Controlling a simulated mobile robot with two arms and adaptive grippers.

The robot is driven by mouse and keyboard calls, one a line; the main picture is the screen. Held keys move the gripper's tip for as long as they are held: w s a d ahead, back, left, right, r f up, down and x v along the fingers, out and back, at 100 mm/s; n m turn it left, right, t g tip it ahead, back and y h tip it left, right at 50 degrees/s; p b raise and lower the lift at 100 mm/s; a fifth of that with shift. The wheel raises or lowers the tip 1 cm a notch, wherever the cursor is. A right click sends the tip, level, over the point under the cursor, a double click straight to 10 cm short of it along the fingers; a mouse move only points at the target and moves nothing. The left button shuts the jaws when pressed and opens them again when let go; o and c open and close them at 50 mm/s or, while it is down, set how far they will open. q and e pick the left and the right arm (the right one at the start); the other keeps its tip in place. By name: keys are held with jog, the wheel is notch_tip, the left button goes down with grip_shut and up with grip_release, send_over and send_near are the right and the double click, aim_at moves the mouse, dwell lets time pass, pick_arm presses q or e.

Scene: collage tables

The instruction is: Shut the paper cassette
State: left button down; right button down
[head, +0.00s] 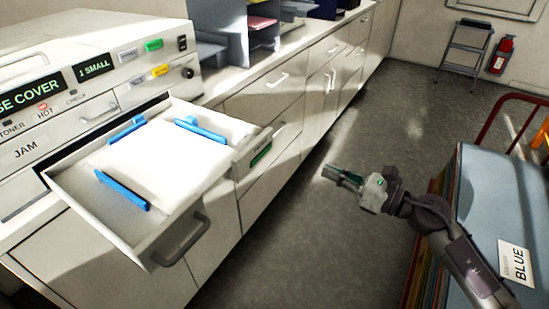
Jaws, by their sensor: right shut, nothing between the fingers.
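The paper cassette (66,183) is a white drawer pulled out from the front of the white copier (60,95). White paper (165,160) lies in it between blue guides (122,190). A dark grey handle (181,240) is on the cassette's front face. My right gripper (328,172) is shut and empty. It hangs over the floor to the right of the cassette, clear of it. My left gripper is not in view.
White cabinets and drawers (268,86) run along the left wall, with grey organisers (232,35) on the counter. A trolley with a blue stack (500,185) labelled BLUE stands at right. A step stool (465,50) and a fire extinguisher (501,56) are at the back. The floor (340,235) between is clear.

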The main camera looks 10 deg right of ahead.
jog(key=s+a+r+n, duration=0.1)
jog(key=n, duration=0.1)
jog(key=p, duration=0.5)
send_near(265, 146)
jog(key=shift+g+y, duration=0.3)
jog(key=shift+g, duration=0.1)
jog(key=x, duration=0.6)
jog(key=shift+w+r, duration=0.1)
jog(key=shift+w, duration=0.3)
jog(key=shift+w+a, duration=0.25)
jog(key=shift+w, duration=0.05)
